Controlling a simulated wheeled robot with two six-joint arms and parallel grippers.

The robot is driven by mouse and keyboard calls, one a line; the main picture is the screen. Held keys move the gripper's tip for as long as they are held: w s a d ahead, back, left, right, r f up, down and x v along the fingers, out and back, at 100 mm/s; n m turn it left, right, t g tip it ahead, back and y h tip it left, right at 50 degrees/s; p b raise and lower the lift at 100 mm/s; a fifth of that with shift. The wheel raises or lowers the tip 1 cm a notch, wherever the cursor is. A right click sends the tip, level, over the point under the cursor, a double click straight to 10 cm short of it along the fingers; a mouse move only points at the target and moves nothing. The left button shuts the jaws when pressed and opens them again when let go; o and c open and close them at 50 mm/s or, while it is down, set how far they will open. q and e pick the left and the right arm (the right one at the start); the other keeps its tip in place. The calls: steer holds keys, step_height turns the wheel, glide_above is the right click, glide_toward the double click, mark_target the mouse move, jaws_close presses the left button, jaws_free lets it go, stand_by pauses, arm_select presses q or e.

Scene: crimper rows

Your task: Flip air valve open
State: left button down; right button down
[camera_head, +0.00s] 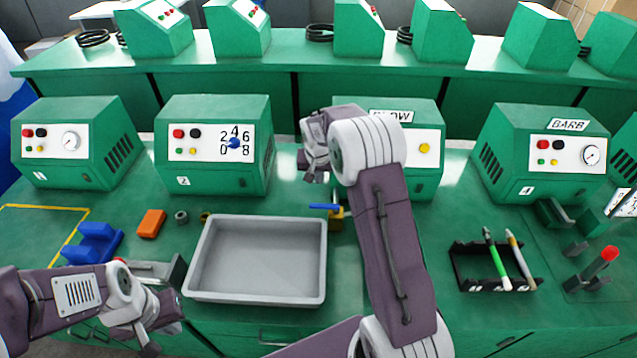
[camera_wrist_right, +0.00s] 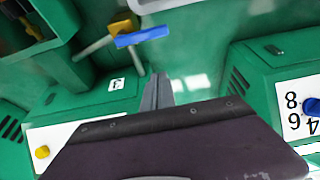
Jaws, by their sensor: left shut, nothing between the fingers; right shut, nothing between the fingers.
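The air valve has a yellow body (camera_head: 337,213) and a flat blue lever (camera_head: 323,207). It sits at the front of the green box labelled BLOW (camera_head: 425,120), just right of the grey tray. In the right wrist view the blue lever (camera_wrist_right: 142,36) sticks out sideways from the yellow body (camera_wrist_right: 122,27), with a metal pipe beside it. My right gripper (camera_head: 314,172) is shut and empty, above and behind the valve, apart from the lever. Its fingers (camera_wrist_right: 157,92) also show in the right wrist view. My left gripper (camera_head: 152,338) is shut and empty, low at the front left.
A grey tray (camera_head: 257,302) lies between the grippers. Box 2 (camera_head: 215,108) with a blue-knobbed dial stands behind the tray. A blue holder (camera_head: 95,242) and orange block (camera_head: 151,223) lie left; a black pen rack (camera_head: 470,285) lies right. My right arm hides part of the BLOW box.

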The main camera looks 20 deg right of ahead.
mark_target(325, 208)
steer(key=x, duration=0.8)
steer(key=s, duration=0.1)
steer(key=s+a+p, duration=0.1)
steer(key=s, duration=0.2)
steer(key=shift+a+r, duration=0.25)
steer(key=shift+a, duration=0.15)
steer(key=shift+w+f, duration=0.1)
steer(key=shift+w, duration=0.05)
steer(key=shift+d+p, duration=0.1)
steer(key=shift+p, duration=0.2)
